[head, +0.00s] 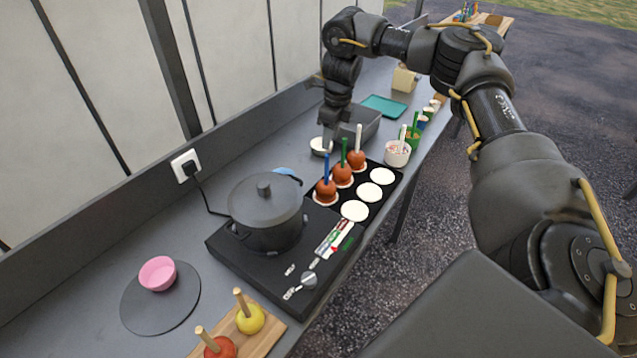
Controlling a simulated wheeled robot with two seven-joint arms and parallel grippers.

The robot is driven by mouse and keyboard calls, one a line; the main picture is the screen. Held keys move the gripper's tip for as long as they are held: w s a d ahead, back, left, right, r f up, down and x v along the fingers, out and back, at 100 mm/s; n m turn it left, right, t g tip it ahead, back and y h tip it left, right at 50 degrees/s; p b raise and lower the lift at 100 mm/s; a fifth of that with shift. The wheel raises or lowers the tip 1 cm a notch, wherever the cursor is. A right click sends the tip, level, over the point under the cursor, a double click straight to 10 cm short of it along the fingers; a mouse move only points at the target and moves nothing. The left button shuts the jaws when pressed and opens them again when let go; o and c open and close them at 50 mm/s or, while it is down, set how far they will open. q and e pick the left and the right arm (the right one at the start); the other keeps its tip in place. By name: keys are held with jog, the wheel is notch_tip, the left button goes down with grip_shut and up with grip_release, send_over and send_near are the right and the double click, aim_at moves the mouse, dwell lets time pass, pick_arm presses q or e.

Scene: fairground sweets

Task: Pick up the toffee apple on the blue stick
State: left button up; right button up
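The toffee apple on the blue stick (325,189) stands upright on a white disc in the black tray (374,217), nearest in its row. Behind it are the toffee apple on the green stick (342,175) and the toffee apple on the white stick (356,160). My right gripper (328,142) points down just behind and left of these apples, close to a small white round thing (321,146). It is apart from the blue stick. Its fingertips are too small and dark to show whether they are open. My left gripper is out of view.
A lidded dark pot (266,207) stands on the black hob (291,257) in front of the tray. A grey bin (360,124) and cups (397,153) stand behind. A pink bowl (158,273) and a wooden board (262,324) with apples are nearer. White discs (355,210) lie empty.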

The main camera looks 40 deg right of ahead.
jog(key=f, duration=0.5)
jog(key=shift+w+a+f+b, duration=0.2)
jog(key=shift+w+b, duration=0.1)
jog(key=shift+s, duration=0.15)
jog(key=shift+s+f, duration=0.1)
jog(key=shift+s, duration=0.05)
jog(key=p, duration=0.2)
send_over(326, 184)
jog(key=f, duration=0.4)
jog(key=shift+w+d+f, duration=0.2)
jog(key=shift+w+d, duration=0.05)
jog(key=shift+w, duration=0.1)
jog(key=shift+f, duration=0.25)
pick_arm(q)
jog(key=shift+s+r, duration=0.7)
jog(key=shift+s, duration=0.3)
pick_arm(e)
jog(key=shift+c, duration=0.5)
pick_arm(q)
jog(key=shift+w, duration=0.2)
pick_arm(e)
grip_shut()
